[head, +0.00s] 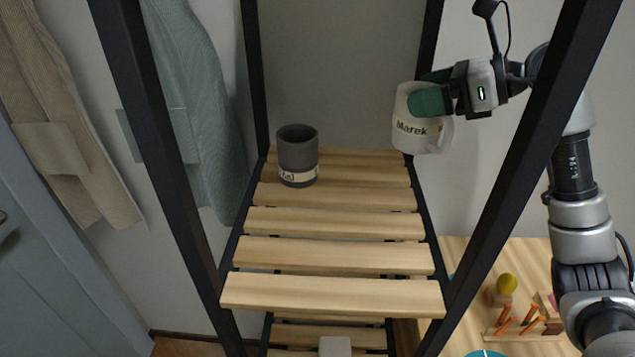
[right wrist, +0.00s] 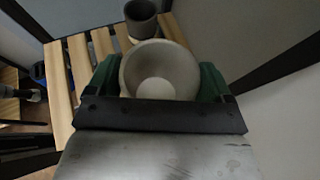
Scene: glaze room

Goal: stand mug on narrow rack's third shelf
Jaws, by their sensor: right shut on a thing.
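A white mug (head: 405,130) marked "Marek" is held by my right gripper (head: 430,100) at the right side of the narrow rack, above its slatted shelf (head: 330,256). The green fingers are shut on the mug's sides, and the mug is roughly upright. In the right wrist view the mug (right wrist: 160,72) sits between both fingers, and I look into its empty inside. A handle shows at its lower right in the head view. I cannot tell which shelf of the rack this is. My left gripper is not in view.
A dark grey mug (head: 297,155) with a pale label stands at the back left of this shelf. Black rack posts (head: 160,140) frame the space. The front slats are clear. A lower table (head: 460,262) at right holds small wooden items. Aprons (head: 195,110) hang at left.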

